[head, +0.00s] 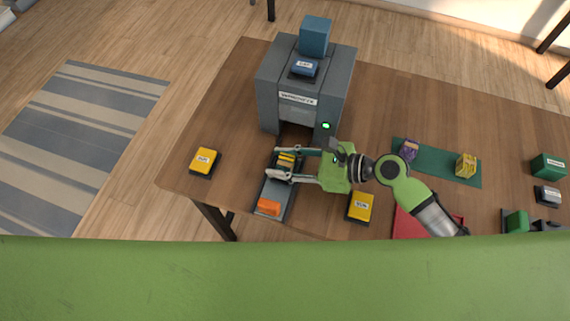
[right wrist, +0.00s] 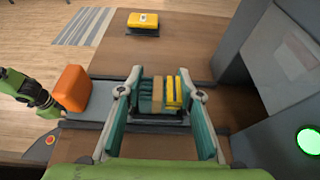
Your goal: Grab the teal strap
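The teal strap (right wrist: 145,90) lies at the left of a small row in the right wrist view, beside a tan strap (right wrist: 157,92) and yellow ones (right wrist: 174,90). In the head view the row is small, and the yellow straps (head: 287,162) show best. My right gripper (head: 281,164) reaches in from the right. Its fingers (right wrist: 160,93) are open on either side of the row, with gaps to the straps. A green and black arm part (right wrist: 35,95), apparently my left arm, shows at the left edge of the wrist view; its fingers cannot be made out.
A grey tray (head: 273,190) holds an orange block (head: 268,207). A grey machine (head: 298,98) with a green light stands behind the gripper. Yellow boxes (head: 205,161) and (head: 360,207) lie to either side. A green mat (head: 437,161) is farther right.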

